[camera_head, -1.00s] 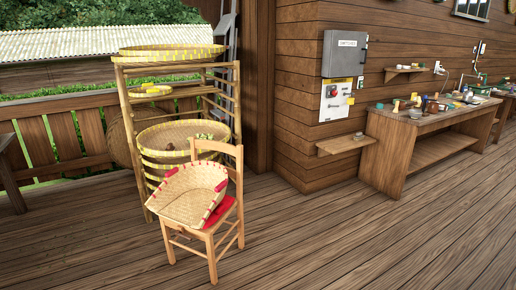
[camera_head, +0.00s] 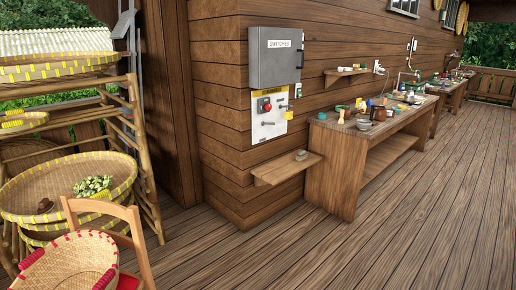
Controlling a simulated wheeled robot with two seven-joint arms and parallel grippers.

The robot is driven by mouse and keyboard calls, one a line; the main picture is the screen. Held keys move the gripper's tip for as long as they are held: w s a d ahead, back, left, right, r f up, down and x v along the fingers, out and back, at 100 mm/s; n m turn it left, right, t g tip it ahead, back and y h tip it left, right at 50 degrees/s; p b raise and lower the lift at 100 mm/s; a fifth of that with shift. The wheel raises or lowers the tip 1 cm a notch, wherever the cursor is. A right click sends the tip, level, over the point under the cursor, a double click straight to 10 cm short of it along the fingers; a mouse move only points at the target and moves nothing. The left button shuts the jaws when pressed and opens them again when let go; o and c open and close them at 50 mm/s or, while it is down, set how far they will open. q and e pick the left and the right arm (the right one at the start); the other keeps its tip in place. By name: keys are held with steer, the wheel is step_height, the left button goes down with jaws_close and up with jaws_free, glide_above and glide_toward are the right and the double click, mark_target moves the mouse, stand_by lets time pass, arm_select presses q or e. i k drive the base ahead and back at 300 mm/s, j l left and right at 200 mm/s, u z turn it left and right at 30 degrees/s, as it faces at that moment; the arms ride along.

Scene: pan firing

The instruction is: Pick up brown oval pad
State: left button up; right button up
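I cannot clearly make out a brown oval pad from here. A small greyish-brown rounded object (camera_head: 301,155) lies on the low wall shelf (camera_head: 285,170) below the switch panel; it is too small to identify. A small dark brown object (camera_head: 45,205) lies in the large woven basket on the rack at the left, beside some green leafy stuff (camera_head: 92,185). Neither of my grippers is in view.
A workbench (camera_head: 345,150) with several small items stands along the wall. A chair (camera_head: 130,235) holding a woven scoop basket (camera_head: 70,265) stands at lower left, before the basket rack (camera_head: 145,160). The plank floor (camera_head: 330,250) in front of the bench is clear.

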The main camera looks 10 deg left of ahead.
mark_target(45, 205)
steer(key=i+u, duration=0.15)
steer(key=i, duration=0.65)
steer(key=i+u, duration=0.2)
steer(key=i, duration=0.65)
steer(key=i+l+u, duration=0.15)
steer(key=i, duration=0.65)
